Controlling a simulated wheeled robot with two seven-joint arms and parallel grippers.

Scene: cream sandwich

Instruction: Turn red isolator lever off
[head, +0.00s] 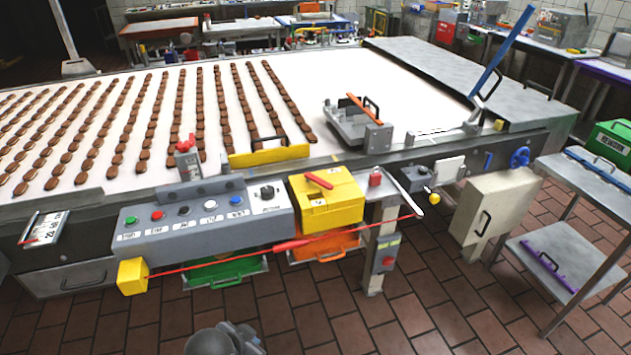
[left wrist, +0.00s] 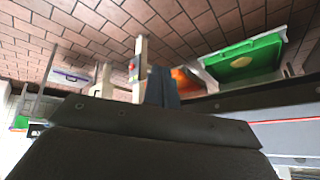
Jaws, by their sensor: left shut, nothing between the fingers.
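A red lever (head: 318,180) lies on top of a yellow box (head: 331,202) at the front of the conveyor, right of the grey control panel. It slopes down to the right. My left gripper (left wrist: 162,88) is shut and empty in the left wrist view, with the dark gripper body below it. In the head view only a grey rounded part of my left arm shows at the bottom edge, in front of and below the panel, well apart from the lever. The lever does not show in the left wrist view. My right gripper is not in view.
The grey panel (head: 150,235) carries several coloured buttons and a black knob. A red cord (head: 215,260) runs along the front from a yellow block (head: 132,276). Green (head: 225,274) and orange (head: 325,247) bins sit below. A post (head: 379,255) with a red switch stands right of the box.

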